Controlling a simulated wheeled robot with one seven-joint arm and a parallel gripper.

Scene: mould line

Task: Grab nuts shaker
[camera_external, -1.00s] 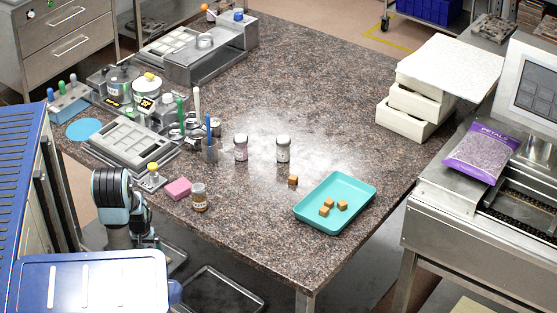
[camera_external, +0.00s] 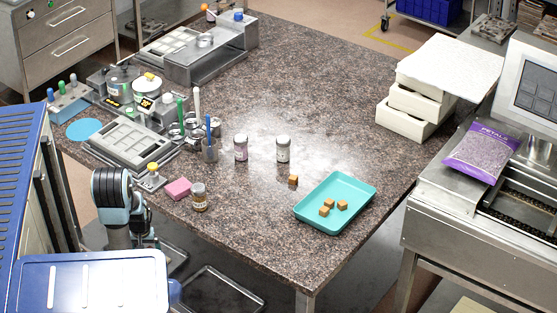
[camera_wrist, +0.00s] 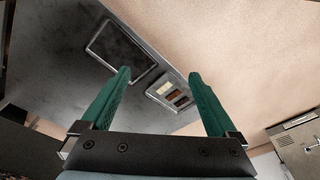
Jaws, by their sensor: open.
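A small jar with brown contents (camera_external: 199,197), the likely nuts shaker, stands upright near the table's front left edge, right of the pink sponge. Two similar lidded jars stand further back: a left one with pinkish contents (camera_external: 241,148) and a paler right one (camera_external: 283,149). Their labels are too small to read. My gripper (camera_wrist: 160,74) is open and empty in the wrist view, its two green fingers wide apart. No jar shows in that view. In the external view my arm is folded at the lower left, off the table, and its fingers are hidden.
The pink sponge (camera_external: 178,189) lies close left of the brown jar. A holder with upright tools (camera_external: 210,150) stands behind it. A turquoise tray (camera_external: 310,216) with brown cubes is to the right. Metal moulds (camera_external: 130,143) crowd the left. The table's centre is clear.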

